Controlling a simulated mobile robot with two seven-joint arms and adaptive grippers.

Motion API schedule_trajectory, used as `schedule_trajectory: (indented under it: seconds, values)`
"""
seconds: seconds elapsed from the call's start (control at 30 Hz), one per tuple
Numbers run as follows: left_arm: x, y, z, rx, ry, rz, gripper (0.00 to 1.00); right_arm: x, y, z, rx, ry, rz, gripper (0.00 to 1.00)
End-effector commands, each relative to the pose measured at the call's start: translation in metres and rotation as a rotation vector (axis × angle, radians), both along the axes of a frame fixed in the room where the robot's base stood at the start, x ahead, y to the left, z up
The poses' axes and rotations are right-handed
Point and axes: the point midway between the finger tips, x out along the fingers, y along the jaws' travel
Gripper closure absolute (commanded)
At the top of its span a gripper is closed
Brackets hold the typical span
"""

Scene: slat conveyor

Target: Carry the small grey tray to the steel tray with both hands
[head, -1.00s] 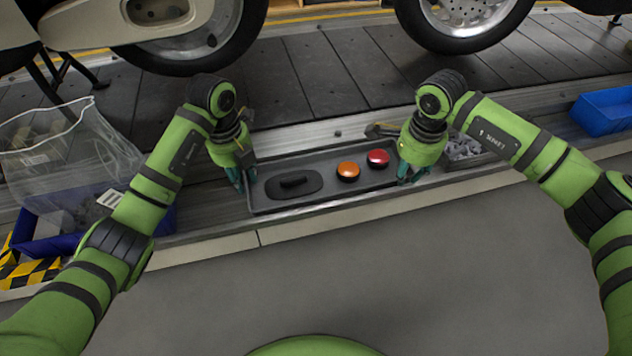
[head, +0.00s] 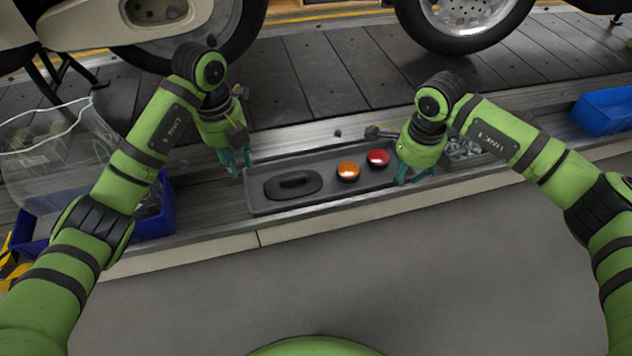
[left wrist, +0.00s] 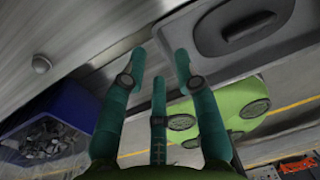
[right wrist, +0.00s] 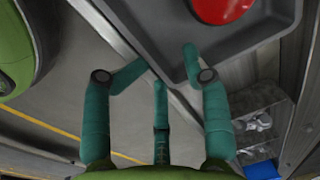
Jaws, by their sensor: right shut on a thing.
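The small grey tray (head: 330,196) lies on the steel ledge. It holds a dark oval piece with a raised grip (head: 293,183), an orange dome (head: 348,171) and a red dome (head: 378,157). My left gripper (head: 237,164) is open and empty, just above and left of the tray's left end. In the left wrist view, the tray's rim (left wrist: 203,45) lies just beyond its spread fingers (left wrist: 160,62). My right gripper (head: 413,172) is shut on the tray's right end; the right wrist view shows its fingers (right wrist: 165,62) at the rim (right wrist: 222,62). I cannot single out the steel tray.
A blue bin (head: 155,225) with a clear bag (head: 60,160) stands at the left. A clear box of metal parts (right wrist: 262,122) sits right of the tray. Another blue bin (head: 605,112) is far right. The slat conveyor (head: 330,75) with vehicle wheels runs behind; the front floor is clear.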

Motion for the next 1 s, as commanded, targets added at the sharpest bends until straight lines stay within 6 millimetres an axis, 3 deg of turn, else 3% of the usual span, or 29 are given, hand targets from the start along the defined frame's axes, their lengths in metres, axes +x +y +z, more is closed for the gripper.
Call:
schedule_trajectory:
  seconds: [0.03,0.37,0.8,1.0]
  values:
    - [0.001,0.001,0.007,0.002,-0.005,-0.002,0.69,-0.008,0.007,-0.010,0.009,0.025,0.014,0.69]
    - [-0.001,0.002,0.026,-0.001,-0.001,0.000,0.69,-0.008,0.007,-0.002,0.009,0.022,0.014,0.69]
    - [-0.001,0.002,0.026,-0.001,0.000,0.000,0.69,-0.008,0.001,0.067,0.002,0.000,0.003,0.69]
    - [-0.001,0.002,0.026,-0.001,-0.001,0.000,0.69,-0.009,-0.001,0.080,0.001,-0.003,0.001,0.69]
